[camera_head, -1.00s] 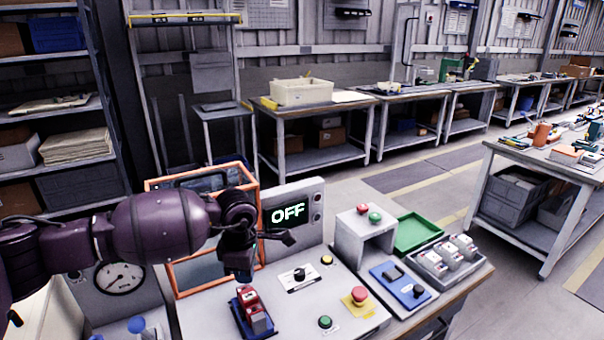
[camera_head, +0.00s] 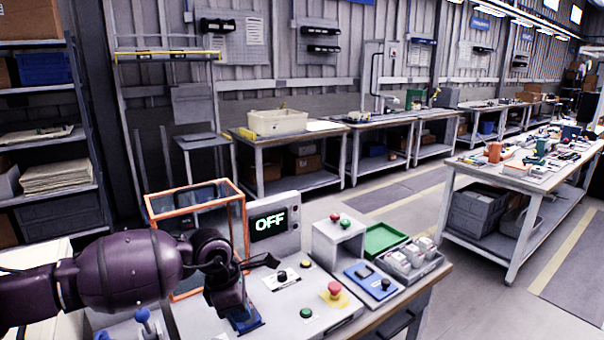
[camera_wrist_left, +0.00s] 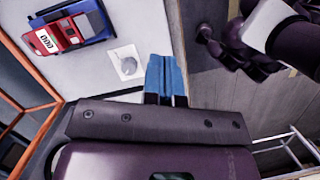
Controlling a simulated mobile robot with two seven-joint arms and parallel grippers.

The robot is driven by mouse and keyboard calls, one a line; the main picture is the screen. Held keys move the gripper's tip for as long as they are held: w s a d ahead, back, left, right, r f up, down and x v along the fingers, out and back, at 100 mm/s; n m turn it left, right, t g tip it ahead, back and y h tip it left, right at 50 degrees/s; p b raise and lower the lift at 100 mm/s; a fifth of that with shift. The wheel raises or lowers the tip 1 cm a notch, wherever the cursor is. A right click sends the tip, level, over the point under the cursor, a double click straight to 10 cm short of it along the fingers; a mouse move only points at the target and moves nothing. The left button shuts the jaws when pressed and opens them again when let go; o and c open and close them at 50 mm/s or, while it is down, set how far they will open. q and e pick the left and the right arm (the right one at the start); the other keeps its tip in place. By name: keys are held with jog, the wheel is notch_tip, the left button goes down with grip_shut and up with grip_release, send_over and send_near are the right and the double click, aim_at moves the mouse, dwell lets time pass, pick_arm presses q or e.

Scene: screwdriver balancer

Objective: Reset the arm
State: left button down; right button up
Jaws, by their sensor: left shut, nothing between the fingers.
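My left gripper (camera_head: 238,312) hangs low over the near left part of the grey control panel (camera_head: 320,302) in the head view. In the left wrist view its blue fingertips (camera_wrist_left: 166,77) are together with nothing between them. A red device with a white number display (camera_wrist_left: 58,36) sits on a blue base at the upper left of that view, apart from the fingertips. In the head view the gripper mostly hides this device. The display box (camera_head: 272,222) behind the panel reads OFF.
An orange-framed box (camera_head: 240,190) stands close behind my left wrist. The panel carries a red button (camera_head: 335,288) and a green button (camera_head: 306,313). A green tray (camera_head: 383,238) and grey switch boxes are to the right. Shelves stand at left; the aisle floor beyond is clear.

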pick_arm(q)
jog(key=s+d+r+n+t+h, duration=0.1)
jog(key=d+r+n+t+h, duration=0.6)
jog(key=d+r+n+h, duration=0.85)
jog(key=s+a+f+n+t+y, duration=0.1)
jog(key=a+f+n+t+y, duration=0.4)
jog(key=a+f+n+y, duration=0.65)
jog(key=s+a+f+n+t+y, duration=0.3)
jog(key=a+n, duration=0.5)
jog(key=n, duration=0.8)
jog(key=s+a+f+n, duration=0.1)
jog(key=s+a+f, duration=0.1)
jog(key=s+f, duration=0.1)
jog(key=s+a+f+n+y, duration=0.1)
jog(key=s+a+f+n, duration=0.1)
jog(key=f, duration=0.3)
jog(key=s+a+f+n+g+y, duration=0.1)
jog(key=s+a+f+n, duration=0.1)
jog(key=s+a+f, duration=0.1)
jog(key=shift+s+f, duration=0.35)
jog(key=shift+f, duration=0.1)
jog(key=s+a+f+n+g+y, duration=0.1)
jog(key=s+a+f, duration=0.1)
jog(key=s+f, duration=0.2)
jog(key=s+a+f+n+g+y, duration=0.1)
jog(key=s+a+f, duration=0.1)
jog(key=s+f, duration=0.3)
jog(key=s, duration=0.4)
jog(key=shift+s+n+g, duration=0.2)
jog(key=shift+n+g, duration=0.2)
